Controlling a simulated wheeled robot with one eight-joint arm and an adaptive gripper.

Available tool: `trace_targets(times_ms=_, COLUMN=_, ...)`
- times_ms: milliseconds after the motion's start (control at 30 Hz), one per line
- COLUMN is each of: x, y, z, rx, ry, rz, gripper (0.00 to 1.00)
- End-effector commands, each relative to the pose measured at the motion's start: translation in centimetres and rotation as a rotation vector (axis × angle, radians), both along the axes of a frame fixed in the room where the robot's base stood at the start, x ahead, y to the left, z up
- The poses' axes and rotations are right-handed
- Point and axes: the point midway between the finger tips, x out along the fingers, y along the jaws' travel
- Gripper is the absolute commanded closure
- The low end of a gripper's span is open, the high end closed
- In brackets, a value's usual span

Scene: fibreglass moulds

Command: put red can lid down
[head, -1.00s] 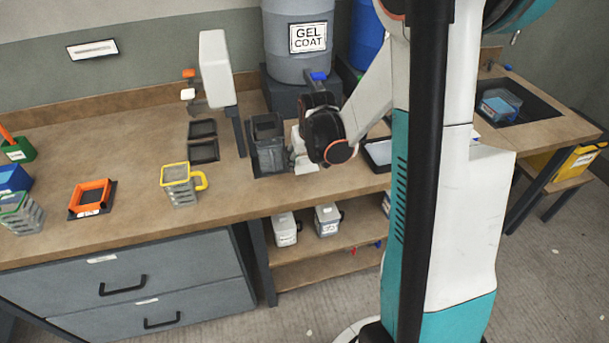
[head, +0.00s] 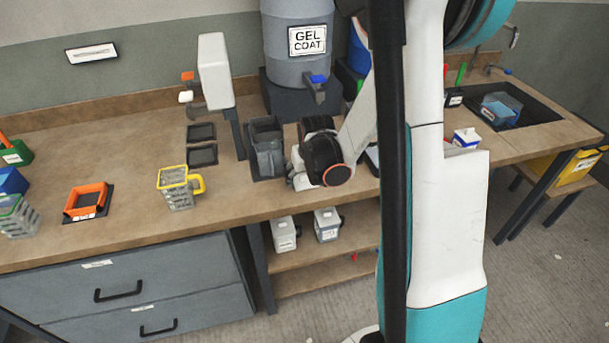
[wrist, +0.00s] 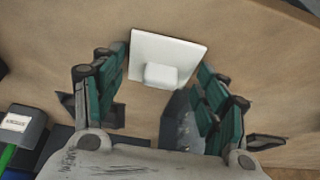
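A white square lid (wrist: 183,48) with a block knob (wrist: 161,76) shows in the wrist view between and just beyond my fingers. No red shows on it. It appears to lie on the wooden bench, though its exact contact is unclear. My gripper (wrist: 160,92) is open, with a finger on each side of the knob and visible gaps to it. In the head view my gripper (head: 298,178) is low over the bench near its front edge, right of the dark grey container. The lid cannot be made out there.
A dark grey container (head: 267,155) stands close left of my gripper. A yellow-rimmed mug (head: 178,190) and an orange square frame (head: 87,202) are further left. The gel coat drum (head: 298,50) stands behind. A white lidded box (head: 466,138) is on the right. Bench between container and mug is clear.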

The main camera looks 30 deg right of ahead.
Motion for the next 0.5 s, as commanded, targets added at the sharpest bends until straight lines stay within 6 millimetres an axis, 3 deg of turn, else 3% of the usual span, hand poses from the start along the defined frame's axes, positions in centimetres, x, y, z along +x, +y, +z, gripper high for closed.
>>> trace_targets(times_ms=367, x=0.00, y=0.00, z=0.12, rx=0.000, ry=0.000, rz=0.000, gripper=0.23)
trace_targets(times_ms=500, x=-0.20, y=0.06, z=0.98, rx=0.000, ry=0.000, rz=0.000, gripper=0.23)
